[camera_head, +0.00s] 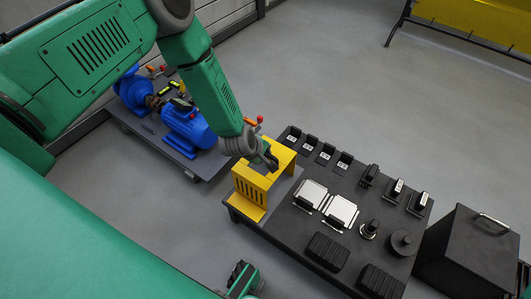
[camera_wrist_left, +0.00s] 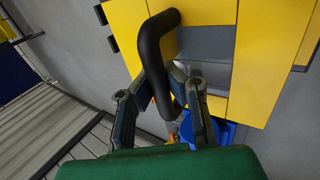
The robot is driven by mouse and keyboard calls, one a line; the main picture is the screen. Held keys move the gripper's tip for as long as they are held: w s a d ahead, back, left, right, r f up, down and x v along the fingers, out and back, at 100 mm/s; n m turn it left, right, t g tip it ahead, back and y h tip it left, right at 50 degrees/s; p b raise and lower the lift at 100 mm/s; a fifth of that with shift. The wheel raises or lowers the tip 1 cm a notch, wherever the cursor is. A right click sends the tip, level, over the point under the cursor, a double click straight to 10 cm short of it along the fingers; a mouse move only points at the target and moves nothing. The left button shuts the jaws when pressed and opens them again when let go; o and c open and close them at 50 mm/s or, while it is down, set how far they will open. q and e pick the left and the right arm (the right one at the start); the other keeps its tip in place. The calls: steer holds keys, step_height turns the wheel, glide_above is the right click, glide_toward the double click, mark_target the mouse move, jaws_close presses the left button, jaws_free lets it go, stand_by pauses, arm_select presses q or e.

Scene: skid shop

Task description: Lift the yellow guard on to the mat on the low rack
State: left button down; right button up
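The yellow guard (camera_head: 252,188), a bent plate with slots in its front, is at the left end of the low rack (camera_head: 340,185), over a grey mat (camera_head: 284,189). Whether its base rests flat on the mat or hangs just above it is hard to tell. My left gripper (camera_head: 270,163) is at the guard's top. In the left wrist view its fingers (camera_wrist_left: 166,74) close from both sides on the guard's black bar handle (camera_wrist_left: 152,42). The guard's yellow top (camera_wrist_left: 260,50) fills much of that view. A dark and green part of mine shows at the bottom of the head view, possibly the right gripper.
The rack's right part holds two pale plates (camera_head: 341,211), black ribbed blocks (camera_head: 328,251) and several small black parts. A black box (camera_head: 468,255) with a handle stands at right. Blue motors (camera_head: 188,125) sit on a skid (camera_head: 150,124) at left. Open floor lies behind.

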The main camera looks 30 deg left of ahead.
stand_by(0.3)
arm_select(q)
steer(key=c, duration=1.6)
jaws_free()
steer(key=shift+c, duration=0.2)
steer(key=shift+o, duration=0.4)
steer(key=o, duration=0.4)
steer(key=shift+r, duration=0.1)
step_height(320, 180, up, 8)
steer(key=p, duration=0.7)
